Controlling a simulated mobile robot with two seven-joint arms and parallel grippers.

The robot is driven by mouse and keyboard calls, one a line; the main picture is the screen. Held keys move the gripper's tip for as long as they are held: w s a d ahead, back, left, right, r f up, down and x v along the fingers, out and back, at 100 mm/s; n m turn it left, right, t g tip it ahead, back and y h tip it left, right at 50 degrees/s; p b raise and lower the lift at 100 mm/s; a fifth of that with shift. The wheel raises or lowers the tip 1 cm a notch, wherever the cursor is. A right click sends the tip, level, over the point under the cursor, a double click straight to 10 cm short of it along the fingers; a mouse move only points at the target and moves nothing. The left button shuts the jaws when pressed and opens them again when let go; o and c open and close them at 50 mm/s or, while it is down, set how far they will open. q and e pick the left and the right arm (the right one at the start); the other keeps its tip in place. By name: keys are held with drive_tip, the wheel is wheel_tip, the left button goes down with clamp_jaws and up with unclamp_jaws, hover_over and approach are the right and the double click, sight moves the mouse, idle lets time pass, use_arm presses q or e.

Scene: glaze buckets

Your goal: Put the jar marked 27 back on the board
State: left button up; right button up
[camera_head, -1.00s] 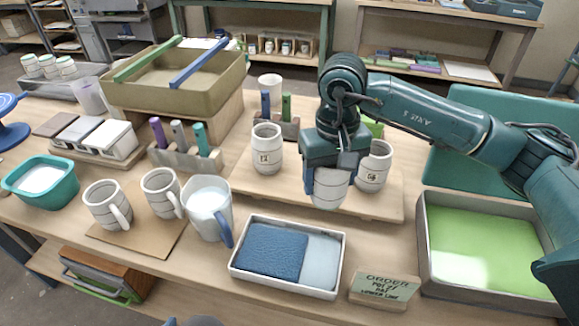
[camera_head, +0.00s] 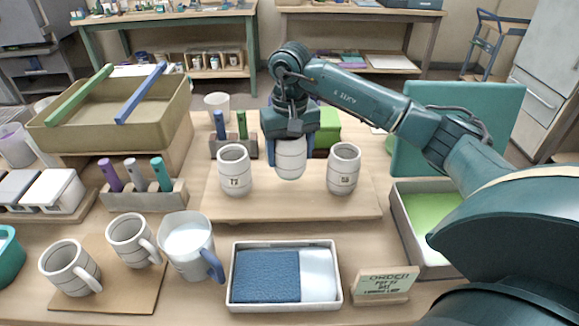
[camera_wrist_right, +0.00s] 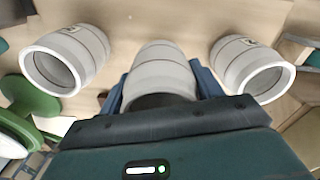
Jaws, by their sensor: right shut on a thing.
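My right gripper (camera_head: 290,143) is shut on a pale, grey-banded jar (camera_head: 290,160), which hangs upright between two similar jars. No number shows on the held jar. The left jar (camera_head: 234,170) and right jar (camera_head: 343,169) stand on the wooden board (camera_head: 290,207); their small marks are too blurred to read surely. The held jar's base looks higher than theirs; I cannot tell whether it touches the board. In the right wrist view the held jar (camera_wrist_right: 160,72) sits between the fingers, apart from both neighbours. My left gripper is out of view.
A tray with a blue sponge (camera_head: 265,277) and an order card (camera_head: 385,284) stand in front of the board. Mugs (camera_head: 130,240) and a pitcher (camera_head: 190,245) are front left. Tool holders (camera_head: 233,148) and a green block (camera_head: 326,132) are behind.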

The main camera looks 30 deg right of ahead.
sight(290, 166)
drive_tip(key=shift+f, duration=2)
drive_tip(key=shift+f, duration=0.15)
drive_tip(key=o, duration=1.2)
wheel_tip(290, 166, up, 12)
drive_tip(key=shift+r, duration=0.15)
